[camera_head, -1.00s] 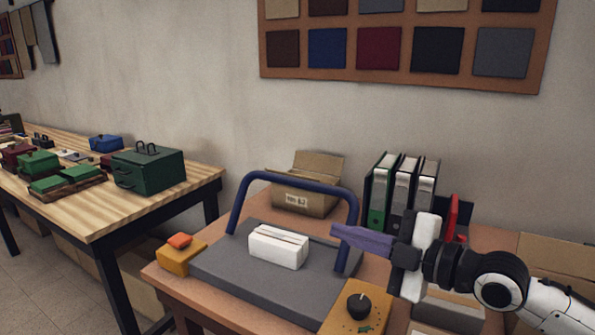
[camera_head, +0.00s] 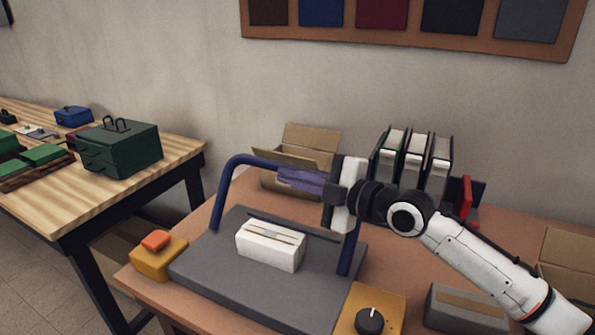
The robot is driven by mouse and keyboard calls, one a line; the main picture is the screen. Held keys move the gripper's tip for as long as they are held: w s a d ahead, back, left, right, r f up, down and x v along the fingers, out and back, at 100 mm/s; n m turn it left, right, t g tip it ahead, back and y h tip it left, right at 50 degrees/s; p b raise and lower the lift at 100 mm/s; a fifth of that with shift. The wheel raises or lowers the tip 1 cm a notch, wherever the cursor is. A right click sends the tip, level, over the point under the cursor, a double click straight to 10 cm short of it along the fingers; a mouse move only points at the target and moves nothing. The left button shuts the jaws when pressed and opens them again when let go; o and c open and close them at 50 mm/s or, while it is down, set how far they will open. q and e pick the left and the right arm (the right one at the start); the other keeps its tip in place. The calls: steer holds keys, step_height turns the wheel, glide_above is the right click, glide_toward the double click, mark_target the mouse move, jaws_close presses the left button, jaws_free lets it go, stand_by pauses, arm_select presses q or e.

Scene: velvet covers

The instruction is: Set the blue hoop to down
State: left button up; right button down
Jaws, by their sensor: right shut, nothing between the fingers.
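The blue hoop (camera_head: 225,190) stands upright over a flat grey plate (camera_head: 212,258), with its two legs at the plate's left and right sides. A white block (camera_head: 270,244) with a slot along its top sits on the plate beneath the hoop. My right gripper (camera_head: 282,178) has purple fingers that are shut and empty. It reaches in from the right and overlaps the hoop's top bar in the picture, hiding its right part. I cannot tell whether it touches the bar. My left gripper is not in view.
An orange button box (camera_head: 158,257) is at the plate's left and a yellow box with a black knob (camera_head: 369,320) at its front right. An open cardboard box (camera_head: 305,147) and binders (camera_head: 412,160) stand behind. A wooden table (camera_head: 150,165) with a green toolbox is at left.

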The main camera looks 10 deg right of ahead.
steer(key=shift+w+d+f+b, duration=0.25)
steer(key=shift+w+d+f, duration=0.05)
steer(key=shift+w, duration=0.3)
steer(key=shift+w+d+f+b, duration=0.25)
steer(key=shift+w+d, duration=0.1)
steer(key=shift+w, duration=0.2)
steer(key=shift+w+d+f+b, duration=0.25)
steer(key=shift+w+d+f, duration=0.05)
steer(key=shift+w, duration=0.3)
